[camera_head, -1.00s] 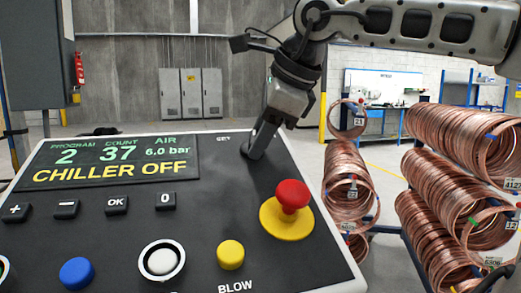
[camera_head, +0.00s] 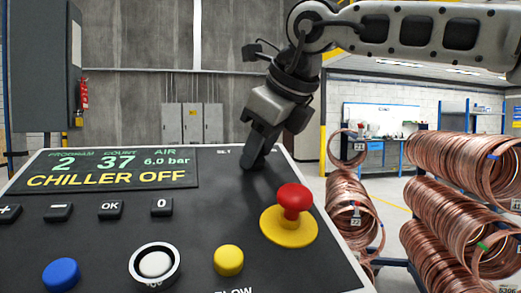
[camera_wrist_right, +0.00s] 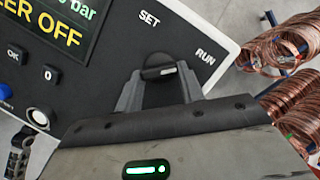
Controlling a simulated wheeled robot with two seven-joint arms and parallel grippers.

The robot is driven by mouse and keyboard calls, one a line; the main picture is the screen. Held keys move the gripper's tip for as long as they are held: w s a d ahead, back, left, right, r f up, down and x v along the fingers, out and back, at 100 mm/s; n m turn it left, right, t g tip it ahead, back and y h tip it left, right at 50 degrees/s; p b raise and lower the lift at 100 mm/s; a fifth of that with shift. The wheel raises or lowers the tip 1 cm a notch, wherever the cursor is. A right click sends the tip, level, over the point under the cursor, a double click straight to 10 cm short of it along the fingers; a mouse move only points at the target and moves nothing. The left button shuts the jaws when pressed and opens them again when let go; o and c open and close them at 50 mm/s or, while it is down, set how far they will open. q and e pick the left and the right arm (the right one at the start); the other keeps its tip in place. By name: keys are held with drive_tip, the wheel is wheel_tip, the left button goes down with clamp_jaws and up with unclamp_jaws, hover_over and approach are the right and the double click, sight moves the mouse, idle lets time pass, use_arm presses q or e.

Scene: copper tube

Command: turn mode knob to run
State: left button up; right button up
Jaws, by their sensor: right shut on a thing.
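The black mode knob (camera_wrist_right: 156,62) stands on the dark control panel (camera_head: 215,205), with a light mark on its side. In the wrist view the SET label (camera_wrist_right: 149,18) is above the knob and the RUN label (camera_wrist_right: 205,56) is to its right. My right gripper (camera_head: 254,158) reaches down to the panel's far right corner and hides the knob in the head view. In the wrist view its two fingers (camera_wrist_right: 159,72) are on either side of the knob, shut on it. The knob's exact pointing direction is hard to tell.
The display (camera_head: 110,169) reads CHILLER OFF. A red mushroom button (camera_head: 294,198) on a yellow base sits nearer me, right of the gripper. A yellow button (camera_head: 228,260) and a white button (camera_head: 154,264) are at the front. Copper coils (camera_head: 455,190) hang on racks to the right.

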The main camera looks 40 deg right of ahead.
drive_tip(key=shift+r, duration=0.1)
drive_tip(key=o, duration=1)
drive_tip(key=p+v, duration=0.2)
drive_tip(key=v, duration=1.4)
